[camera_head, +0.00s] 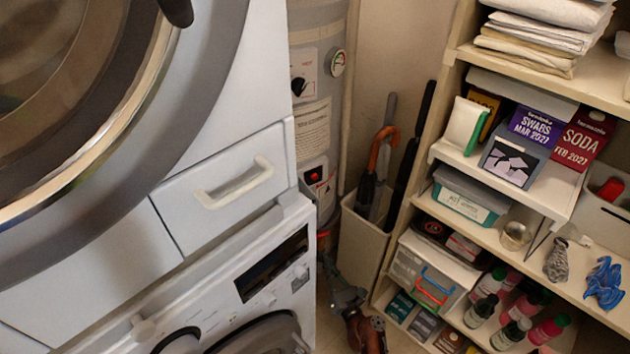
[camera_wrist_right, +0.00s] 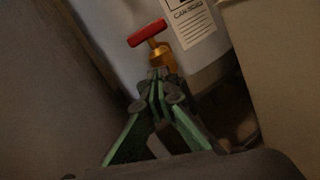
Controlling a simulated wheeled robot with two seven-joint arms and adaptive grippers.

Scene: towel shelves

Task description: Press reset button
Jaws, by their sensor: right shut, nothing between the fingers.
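The grey water heater (camera_head: 325,55) stands in the gap between the white machines and the shelves. A small panel (camera_head: 315,178) with red and black parts sits low on it; which part is the reset button is too small to tell. My right gripper (camera_head: 326,264) is low in front of the heater, below that panel and apart from it. In the right wrist view, my right gripper (camera_wrist_right: 156,82) has its green-sided fingers shut and empty. Its tips are just below a brass valve with a red T-handle (camera_wrist_right: 147,33). My left gripper is out of view.
Stacked white machines (camera_head: 225,190) stand close on the left. A tall bin (camera_head: 362,245) with umbrellas stands right of the heater. Shelves (camera_head: 560,190) with boxes and bottles fill the right. The gap at the heater is narrow.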

